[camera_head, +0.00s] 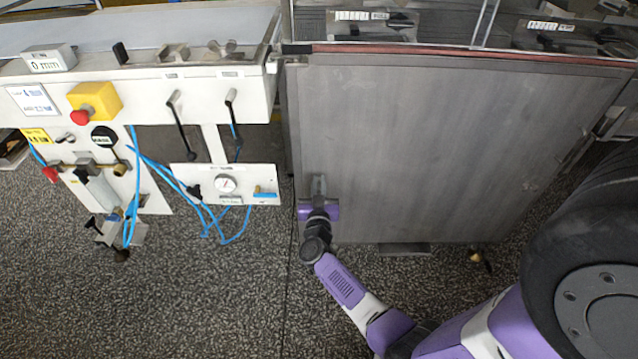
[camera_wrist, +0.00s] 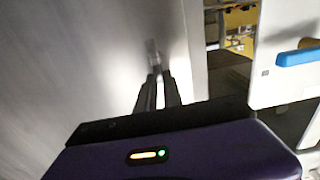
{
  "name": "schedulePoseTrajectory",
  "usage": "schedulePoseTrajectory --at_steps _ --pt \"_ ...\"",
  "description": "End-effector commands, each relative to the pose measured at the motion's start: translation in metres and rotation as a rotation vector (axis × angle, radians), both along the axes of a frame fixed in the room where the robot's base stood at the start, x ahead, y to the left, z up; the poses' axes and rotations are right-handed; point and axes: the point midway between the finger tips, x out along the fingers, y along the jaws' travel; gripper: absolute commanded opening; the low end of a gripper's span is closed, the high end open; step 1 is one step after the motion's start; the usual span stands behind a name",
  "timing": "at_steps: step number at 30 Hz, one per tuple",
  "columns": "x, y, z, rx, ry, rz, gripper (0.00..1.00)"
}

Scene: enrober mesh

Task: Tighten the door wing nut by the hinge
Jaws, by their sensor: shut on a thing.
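The grey door (camera_head: 450,140) is a large flat panel that stands closed in the head view, and its pale face also fills the left of the wrist view (camera_wrist: 60,80). My gripper (camera_head: 318,184) is at the door's lower left corner. In the wrist view its two dark fingers (camera_wrist: 157,82) point at the door face, close together. They are shut on a small pale metal piece (camera_wrist: 152,50), which I take to be the door wing nut. The fingers cover part of it, so its wings and turn angle are unclear. In the head view my gripper hides it.
Left of the door is a white machine panel with a pressure gauge (camera_head: 225,184), a blue-handled valve (camera_head: 265,194), black levers, blue hoses (camera_head: 213,222) and a red emergency button (camera_head: 80,117). The blue handle (camera_wrist: 298,57) shows right in the wrist view. Speckled floor (camera_head: 200,300) is open in front.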

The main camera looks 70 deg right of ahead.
Motion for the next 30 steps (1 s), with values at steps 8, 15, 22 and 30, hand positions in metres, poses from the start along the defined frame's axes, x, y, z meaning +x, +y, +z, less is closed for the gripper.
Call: schedulePoseTrajectory --at_steps 8,15,22,30 --pt "-0.001 0.000 0.000 0.008 -0.020 0.000 0.00" --pt "-0.004 -0.001 0.000 0.054 -0.127 0.000 0.00" --pt "-0.009 -0.003 -0.003 0.130 -0.309 0.000 0.00" --pt "-0.016 -0.005 -0.007 0.228 -0.545 -0.001 0.00"
